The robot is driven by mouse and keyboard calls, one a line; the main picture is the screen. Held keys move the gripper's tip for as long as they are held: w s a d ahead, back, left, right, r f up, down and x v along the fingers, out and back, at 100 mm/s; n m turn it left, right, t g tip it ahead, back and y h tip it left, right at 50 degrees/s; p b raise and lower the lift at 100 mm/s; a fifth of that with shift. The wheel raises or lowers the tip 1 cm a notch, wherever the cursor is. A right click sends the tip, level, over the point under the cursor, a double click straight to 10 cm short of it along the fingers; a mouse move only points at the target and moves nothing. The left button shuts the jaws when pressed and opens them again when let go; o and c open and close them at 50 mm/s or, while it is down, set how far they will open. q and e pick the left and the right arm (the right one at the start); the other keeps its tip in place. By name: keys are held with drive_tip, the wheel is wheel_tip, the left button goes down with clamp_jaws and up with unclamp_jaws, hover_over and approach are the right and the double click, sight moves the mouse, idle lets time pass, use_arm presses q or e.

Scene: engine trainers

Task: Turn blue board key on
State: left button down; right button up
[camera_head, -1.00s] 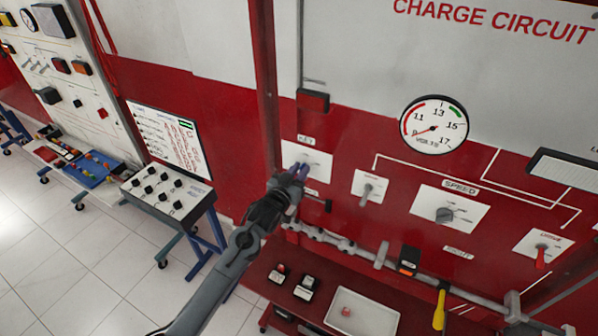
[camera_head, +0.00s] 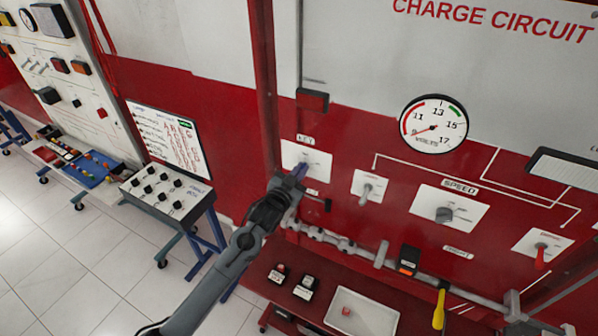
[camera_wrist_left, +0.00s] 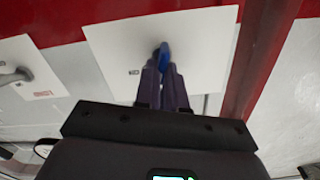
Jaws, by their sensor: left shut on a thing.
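The blue key (camera_wrist_left: 164,54) stands out from a white key plate (camera_wrist_left: 200,45) in the left wrist view. In the head view the same plate (camera_head: 318,160) is under the "KEY" label on the red board, and the key is mostly hidden by the fingers. My left gripper (camera_head: 299,173) is at the plate, its dark purple fingers shut on the blue key; they also show in the left wrist view (camera_wrist_left: 165,75). The plate's markings are too small to read. My right gripper is in neither view.
A grey toggle (camera_head: 367,191), a speed knob (camera_head: 444,214) and a red switch (camera_head: 540,254) sit to the right on the board. A voltmeter (camera_head: 434,124) is above. A red shelf with a white tray (camera_head: 362,315) is below. Free floor lies left.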

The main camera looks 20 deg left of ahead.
use_arm(q)
drive_tip(key=shift+d+f+m+b, duration=0.15)
drive_tip(key=shift+m+b, duration=0.05)
drive_tip(key=shift+m, duration=1.9)
drive_tip(key=shift+d+f+m+b, duration=0.1)
drive_tip(key=shift+d+m+b, duration=0.1)
drive_tip(key=shift+m, duration=1.9)
drive_tip(key=c, duration=1.2)
unclamp_jaws()
drive_tip(key=shift+s, duration=0.15)
